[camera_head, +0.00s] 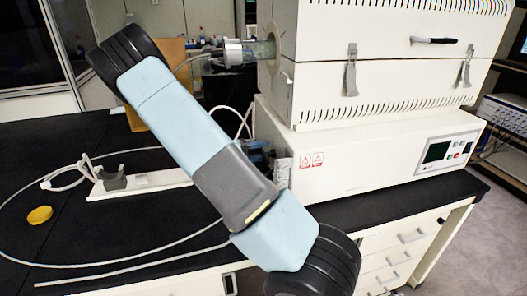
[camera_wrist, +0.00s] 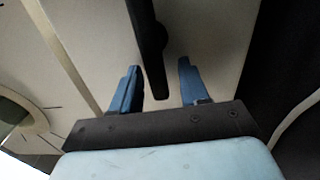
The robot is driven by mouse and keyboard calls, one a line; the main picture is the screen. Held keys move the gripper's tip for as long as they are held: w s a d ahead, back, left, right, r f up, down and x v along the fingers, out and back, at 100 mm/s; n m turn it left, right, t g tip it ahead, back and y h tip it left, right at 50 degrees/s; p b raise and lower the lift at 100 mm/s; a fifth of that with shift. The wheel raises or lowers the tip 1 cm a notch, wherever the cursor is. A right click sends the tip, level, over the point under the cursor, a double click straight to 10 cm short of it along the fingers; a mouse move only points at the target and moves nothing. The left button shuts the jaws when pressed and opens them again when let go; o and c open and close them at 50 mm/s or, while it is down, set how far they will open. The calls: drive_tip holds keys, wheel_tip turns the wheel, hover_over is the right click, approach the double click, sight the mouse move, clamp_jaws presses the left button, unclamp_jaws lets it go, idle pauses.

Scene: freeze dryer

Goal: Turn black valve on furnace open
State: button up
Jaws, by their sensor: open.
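My gripper (camera_wrist: 160,66) is open in the wrist view, with its two blue fingers apart. A long black bar-shaped part (camera_wrist: 149,40) reaches down from the top edge between the fingers, against a beige surface. It looks like the black valve's handle, but I cannot be sure. The fingers stand on either side of it with gaps showing. The furnace (camera_head: 375,95) is the cream box unit in the head view. My arm crosses in front of its left side. I cannot make out the valve or my gripper clearly there.
A metal tube flange (camera_head: 233,52) sticks out from the furnace's left side. A white stand (camera_head: 145,183), a yellow disc (camera_head: 40,215) and a looping cable lie on the black bench (camera_head: 60,150). A control panel (camera_head: 447,151) is on the lower front.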

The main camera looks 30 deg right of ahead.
clamp_jaws()
drive_tip(key=shift+m, duration=0.4)
idle(0.4)
unclamp_jaws()
drive_tip(key=shift+r, duration=0.1)
drive_tip(key=v, duration=1.3)
drive_tip(key=shift+a, duration=0.4)
